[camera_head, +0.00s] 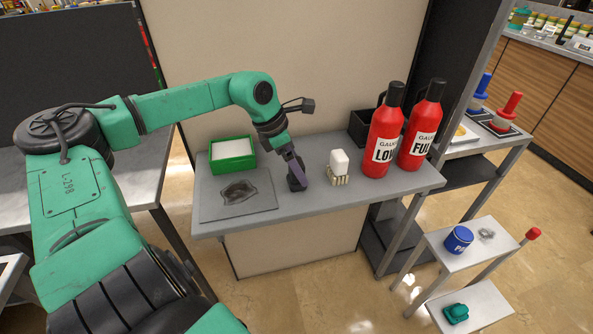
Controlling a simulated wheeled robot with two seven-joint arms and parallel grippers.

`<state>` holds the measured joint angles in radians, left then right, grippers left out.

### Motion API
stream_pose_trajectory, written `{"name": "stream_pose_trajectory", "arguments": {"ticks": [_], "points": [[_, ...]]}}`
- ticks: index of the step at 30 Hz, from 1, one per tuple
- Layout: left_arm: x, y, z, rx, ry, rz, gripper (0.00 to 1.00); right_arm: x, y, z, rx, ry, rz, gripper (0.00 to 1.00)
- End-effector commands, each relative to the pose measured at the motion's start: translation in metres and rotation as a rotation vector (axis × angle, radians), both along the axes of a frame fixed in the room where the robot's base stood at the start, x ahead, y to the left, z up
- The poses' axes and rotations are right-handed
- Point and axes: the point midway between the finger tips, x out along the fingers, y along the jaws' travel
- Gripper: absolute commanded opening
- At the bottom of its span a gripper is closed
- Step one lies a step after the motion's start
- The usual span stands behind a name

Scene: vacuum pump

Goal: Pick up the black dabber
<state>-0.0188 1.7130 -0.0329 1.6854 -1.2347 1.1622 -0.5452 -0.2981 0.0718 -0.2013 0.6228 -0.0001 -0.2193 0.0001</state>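The black dabber (296,183) appears as a small dark upright shape on the grey table, near its middle. My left gripper (295,169) points down at it from above, at the end of my green arm. Its purplish-grey fingers overlap the dabber in this view. I cannot tell whether they are closed on it or only beside it. The dabber's lower end seems to be at the table top. My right gripper is not in view.
On the table (330,205), a green box (233,164) and a dark-stained grey mat (215,208) lie left. A white block on a bristled base (339,168) and two red bottles (384,137) stand right. A low shelf (465,258) holds a blue can (458,240).

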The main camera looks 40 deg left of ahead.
Motion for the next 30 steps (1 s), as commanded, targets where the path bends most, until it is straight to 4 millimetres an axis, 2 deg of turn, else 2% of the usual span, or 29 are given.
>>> {"name": "stream_pose_trajectory", "arguments": {"ticks": [5,6,8,9,13,23,26,30], "points": [[0.000,0.000,0.000,0.001,-0.002,-0.001,0.97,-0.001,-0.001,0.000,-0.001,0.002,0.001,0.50],[0.000,0.000,0.000,0.001,-0.002,-0.001,0.94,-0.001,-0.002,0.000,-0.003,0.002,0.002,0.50],[0.000,0.000,0.000,0.001,-0.002,-0.001,0.71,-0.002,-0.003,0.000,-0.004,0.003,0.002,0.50],[0.000,0.000,0.000,0.001,-0.002,-0.001,0.55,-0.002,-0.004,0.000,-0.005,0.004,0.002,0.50],[0.000,0.000,0.000,0.000,-0.001,-0.001,0.06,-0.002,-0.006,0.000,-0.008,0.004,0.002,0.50],[0.001,0.000,0.005,0.002,-0.001,0.000,0.05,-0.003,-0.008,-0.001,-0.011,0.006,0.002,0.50],[0.001,0.001,0.016,0.002,-0.003,0.002,0.05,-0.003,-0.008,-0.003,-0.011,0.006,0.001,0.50],[0.001,0.001,0.050,0.005,-0.003,0.001,0.05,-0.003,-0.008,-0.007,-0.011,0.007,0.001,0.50]]}}
